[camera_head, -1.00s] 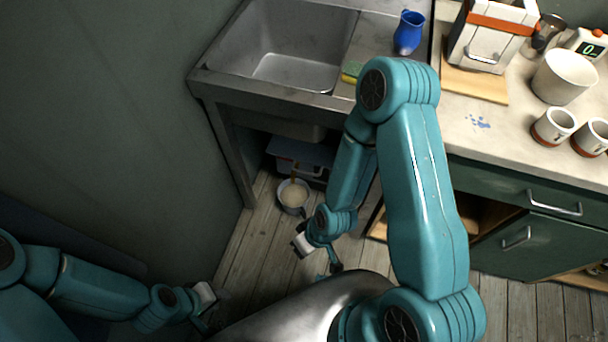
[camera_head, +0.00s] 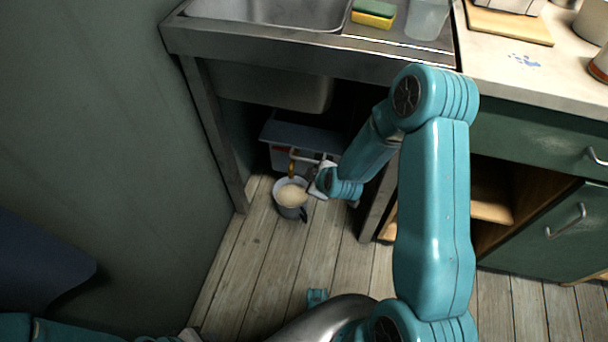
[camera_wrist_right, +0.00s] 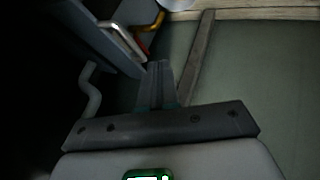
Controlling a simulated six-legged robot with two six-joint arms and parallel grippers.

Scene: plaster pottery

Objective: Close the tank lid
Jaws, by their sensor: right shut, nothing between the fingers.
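The grey-blue tank (camera_head: 284,157) stands on the floor under the sink. Its flat lid (camera_head: 300,136) shows on top in the head view; I cannot tell how far open it is. A brass tap (camera_head: 291,163) is on its front, and it also shows in the right wrist view (camera_wrist_right: 157,20). My right gripper (camera_head: 322,165) is just in front of the tank, right of the tap. My left gripper (camera_head: 189,335) is barely visible at the bottom edge.
A cup of cream liquid (camera_head: 291,197) stands on the floor below the tap, close to my right gripper. The sink basin (camera_head: 270,88) and its leg (camera_head: 213,135) bound the space. Wooden floor (camera_head: 250,265) is clear in front. A curved pipe (camera_wrist_right: 90,90) shows in the wrist view.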

